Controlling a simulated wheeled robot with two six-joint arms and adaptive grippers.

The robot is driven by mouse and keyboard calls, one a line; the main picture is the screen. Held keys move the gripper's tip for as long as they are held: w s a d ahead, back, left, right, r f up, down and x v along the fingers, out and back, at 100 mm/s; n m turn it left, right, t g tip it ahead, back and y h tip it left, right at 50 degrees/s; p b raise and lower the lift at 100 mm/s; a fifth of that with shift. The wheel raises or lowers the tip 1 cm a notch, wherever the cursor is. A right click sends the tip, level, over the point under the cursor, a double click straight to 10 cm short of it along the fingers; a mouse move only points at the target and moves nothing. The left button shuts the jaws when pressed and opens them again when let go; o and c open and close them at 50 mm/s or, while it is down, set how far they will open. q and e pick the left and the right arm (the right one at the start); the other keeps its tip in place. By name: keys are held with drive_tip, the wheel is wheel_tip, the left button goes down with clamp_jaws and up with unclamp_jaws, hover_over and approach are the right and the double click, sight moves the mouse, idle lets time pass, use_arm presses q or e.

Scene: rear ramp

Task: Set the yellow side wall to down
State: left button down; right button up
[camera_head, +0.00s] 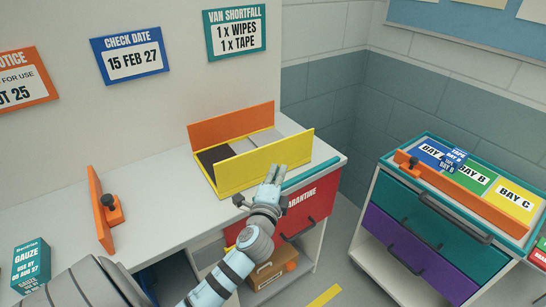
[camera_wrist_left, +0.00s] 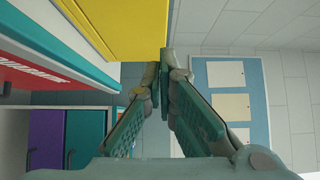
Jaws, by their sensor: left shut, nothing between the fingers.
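The yellow side wall (camera_head: 255,162) stands upright along the front long edge of a tray on the counter. It also fills the upper left of the left wrist view (camera_wrist_left: 118,24). An upright orange side wall (camera_head: 232,122) runs along the tray's back edge. My left gripper (camera_head: 272,172) is shut and empty, in front of the yellow wall's right half and overlapping it in the head view. Whether it touches the wall I cannot tell. In the left wrist view its fingertips (camera_wrist_left: 164,72) lie just beyond the yellow wall's edge. My right gripper is not in view.
An orange clamp-like panel (camera_head: 103,210) and a gauze box (camera_head: 31,265) stand to the left. A drawer cart (camera_head: 440,215) with bay labels stands right, across a floor gap.

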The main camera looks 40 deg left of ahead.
sight(275, 146)
use_arm(q)
drive_tip(key=shift+w+a, duration=2.45)
drive_tip(key=shift+a, duration=0.3)
drive_tip(key=shift+w+a+r+p, duration=0.15)
drive_tip(key=shift+a+p, duration=0.1)
drive_tip(key=shift+p, duration=0.2)
